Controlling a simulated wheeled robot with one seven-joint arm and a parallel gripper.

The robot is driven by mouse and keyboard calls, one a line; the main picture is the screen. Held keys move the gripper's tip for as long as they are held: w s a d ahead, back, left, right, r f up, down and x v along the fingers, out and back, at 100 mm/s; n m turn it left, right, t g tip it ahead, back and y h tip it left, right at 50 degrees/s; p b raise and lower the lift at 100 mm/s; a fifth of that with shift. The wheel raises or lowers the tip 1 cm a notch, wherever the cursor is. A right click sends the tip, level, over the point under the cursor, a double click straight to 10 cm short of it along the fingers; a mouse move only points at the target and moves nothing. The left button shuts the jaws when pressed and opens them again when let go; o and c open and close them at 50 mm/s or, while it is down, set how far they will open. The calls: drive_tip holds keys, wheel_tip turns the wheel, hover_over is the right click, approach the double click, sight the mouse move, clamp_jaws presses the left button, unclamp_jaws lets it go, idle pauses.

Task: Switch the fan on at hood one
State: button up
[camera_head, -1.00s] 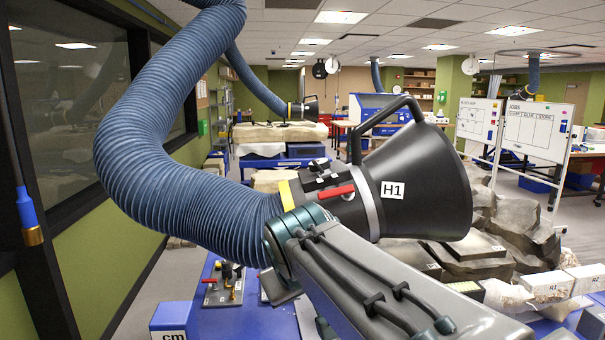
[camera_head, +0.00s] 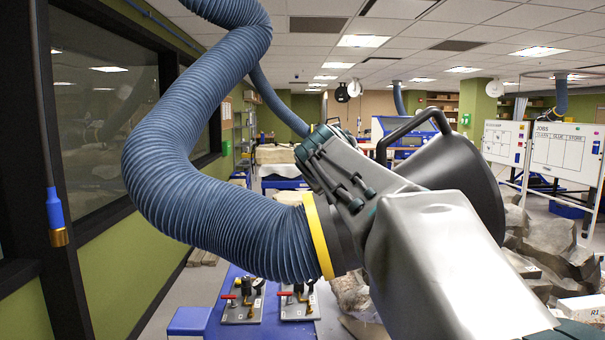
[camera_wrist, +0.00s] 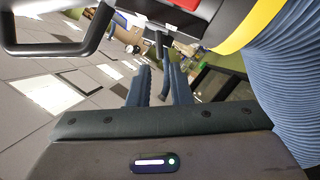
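The fan hood H1 is a black cone (camera_head: 470,165) on a ribbed blue duct (camera_head: 190,190) with a yellow ring (camera_head: 319,236). My arm covers its collar and label in the head view. In the wrist view, the hood's black handle (camera_wrist: 60,47), a red part (camera_wrist: 190,4) and the yellow ring (camera_wrist: 250,25) are close by at the top. A dark lever-like part (camera_wrist: 162,42) points down just beyond my fingertips, near the gap between them. My gripper (camera_wrist: 163,72) is open with a narrow gap. Contact with that part cannot be told.
The duct fills the space left of my arm. Two plates with red-handled valves (camera_head: 243,303) (camera_head: 298,303) lie on the blue bench (camera_head: 225,322) below. Rocks (camera_head: 550,245) and whiteboards (camera_head: 565,155) stand at the right. A blue-and-brass fitting (camera_head: 55,215) hangs at the left.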

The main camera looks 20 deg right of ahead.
drive_tip(key=p+x, duration=0.1)
drive_tip(key=x, duration=0.7)
drive_tip(key=shift+w+f+p, duration=0.1)
drive_tip(key=shift+w+p, duration=0.05)
drive_tip(key=shift+p, duration=0.15)
clamp_jaws()
